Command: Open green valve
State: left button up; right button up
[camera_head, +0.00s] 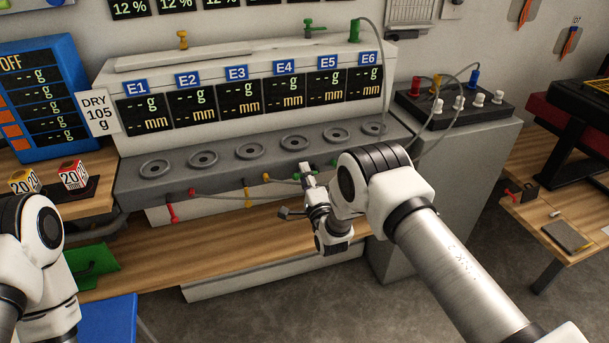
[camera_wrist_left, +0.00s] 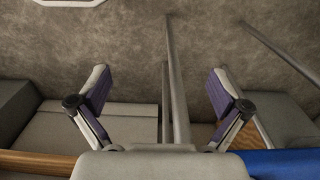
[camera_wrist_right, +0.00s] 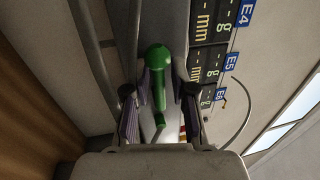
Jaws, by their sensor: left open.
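The green valve handle (camera_wrist_right: 158,84) stands between the fingers of my right gripper (camera_wrist_right: 161,92) in the right wrist view. It has a rounded knob end. The fingers are partly open on both sides of it, and I cannot tell whether either one touches it. In the head view my right gripper (camera_head: 305,175) is at the front of the grey bench under panels E4 and E5, largely hiding the valve there. My left gripper (camera_wrist_left: 160,92) is open and empty in the left wrist view, with fingers wide apart over the floor.
Red valves (camera_head: 172,213) and a yellow valve (camera_head: 247,196) hang along the bench front to the left. Round dishes (camera_head: 251,150) line the bench top. A box with coloured plugs (camera_head: 455,105) stands at right, with thin cables looping nearby. A wooden shelf (camera_head: 215,251) runs below.

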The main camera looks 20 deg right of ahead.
jog(key=shift+s, duration=0.15)
jog(key=s+f, duration=0.2)
jog(key=s, duration=0.9)
jog(key=shift+s+d+f, duration=0.2)
jog(key=shift+s, duration=0.05)
